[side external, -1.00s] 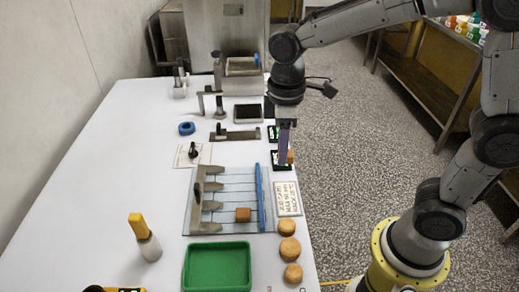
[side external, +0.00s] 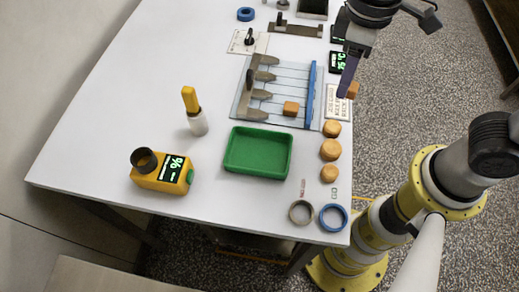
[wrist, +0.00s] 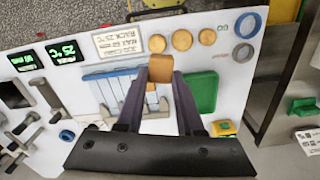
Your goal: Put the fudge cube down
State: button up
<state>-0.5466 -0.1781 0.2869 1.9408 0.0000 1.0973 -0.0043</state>
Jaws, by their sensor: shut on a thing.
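My gripper (side external: 348,84) is shut on an orange-brown fudge cube (side external: 353,91) and holds it above the right edge of the white table, near the printed card (side external: 332,101). In the wrist view the held cube (wrist: 160,66) sits between the dark fingertips. A second similar cube (side external: 291,108) lies on the wire mesh panel (side external: 262,108), left of a long blue bar (side external: 309,95). Grey wedge-shaped pieces (side external: 262,76) line the mesh's left side. In the wrist view my fingers and the held cube partly cover the mesh.
Several round brown pieces (side external: 330,150) stand in a row along the right edge. The table's left part is clear.

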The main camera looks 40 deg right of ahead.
jog(key=s+a+n, duration=0.3)
jog(key=s+a, duration=0.2)
jog(key=a, duration=0.1)
send_over(255, 153)
jog(key=f, duration=0.9)
jog(key=shift+s+d, duration=0.2)
jog(key=shift+s, duration=0.1)
jog(key=shift+w+a+f, duration=0.15)
jog(key=shift+f, duration=0.8)
jog(key=shift+w+a+f, duration=0.1)
jog(key=shift+f, duration=0.85)
jog(key=shift+f, duration=0.15)
jog(key=o, duration=1)
notch_tip(255, 153, up, 12)
jog(key=shift+r, duration=0.2)
